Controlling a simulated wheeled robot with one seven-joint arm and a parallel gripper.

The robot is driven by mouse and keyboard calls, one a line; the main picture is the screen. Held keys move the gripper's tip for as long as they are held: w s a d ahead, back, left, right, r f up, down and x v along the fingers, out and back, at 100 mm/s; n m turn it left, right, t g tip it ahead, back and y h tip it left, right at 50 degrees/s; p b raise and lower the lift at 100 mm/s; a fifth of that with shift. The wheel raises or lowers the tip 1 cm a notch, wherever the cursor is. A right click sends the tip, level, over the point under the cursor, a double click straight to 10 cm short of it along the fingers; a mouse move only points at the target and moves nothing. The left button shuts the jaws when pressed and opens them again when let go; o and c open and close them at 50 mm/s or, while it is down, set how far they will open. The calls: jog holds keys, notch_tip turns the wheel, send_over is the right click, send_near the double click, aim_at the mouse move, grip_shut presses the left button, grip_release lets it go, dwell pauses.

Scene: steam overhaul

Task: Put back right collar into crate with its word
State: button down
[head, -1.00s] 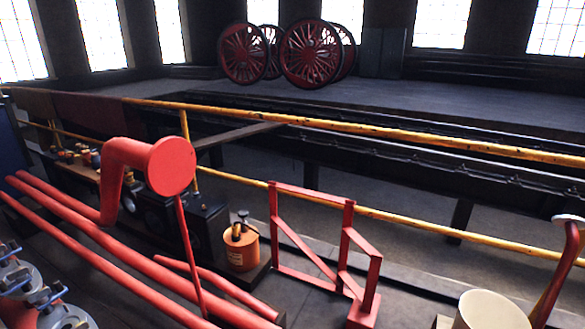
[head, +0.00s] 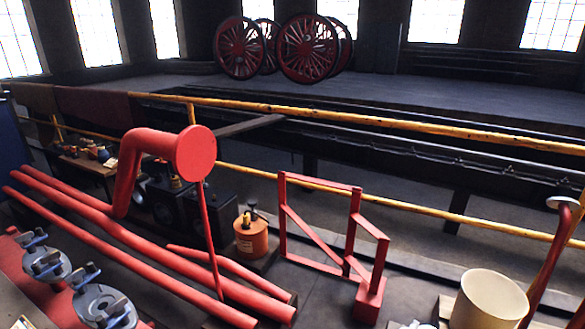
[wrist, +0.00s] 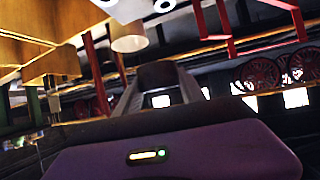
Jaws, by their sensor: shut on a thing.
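My gripper (wrist: 160,92) shows in the wrist view, with its grey fingers pointing up the picture from the purple body. It is shut on a dark brownish piece (wrist: 157,74) between the fingers. The piece is dim and partly hidden, so I cannot tell from its shape whether it is the right collar. My gripper is not in the head view. Tan, box-like shapes (wrist: 52,66) are at the upper left of the wrist view. No crate word is readable in either view.
Red pipes (head: 140,245), a red flanged elbow (head: 195,152) and a red frame (head: 320,183) stand before a yellow railing (head: 400,122). Grey round fittings (head: 105,305) are at lower left. An orange can (head: 251,238) and a cream bin (head: 490,300) stand on the floor. Red wheels (head: 310,48) are behind.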

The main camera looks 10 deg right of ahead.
jog(key=w+a+f+n+t+y, duration=0.2)
jog(key=w+a+n+t+y, duration=0.15)
jog(key=a+n+y, duration=0.45)
jog(key=s+a+n+p, duration=0.1)
jog(key=s+a+p, duration=0.4)
jog(key=p, duration=0.8)
jog(key=shift+s+r+y+p, duration=0.3)
jog(key=shift+s+y+p, duration=0.1)
jog(key=shift+s, duration=0.6)
jog(key=shift+f+t, duration=0.15)
jog(key=shift+t, duration=0.1)
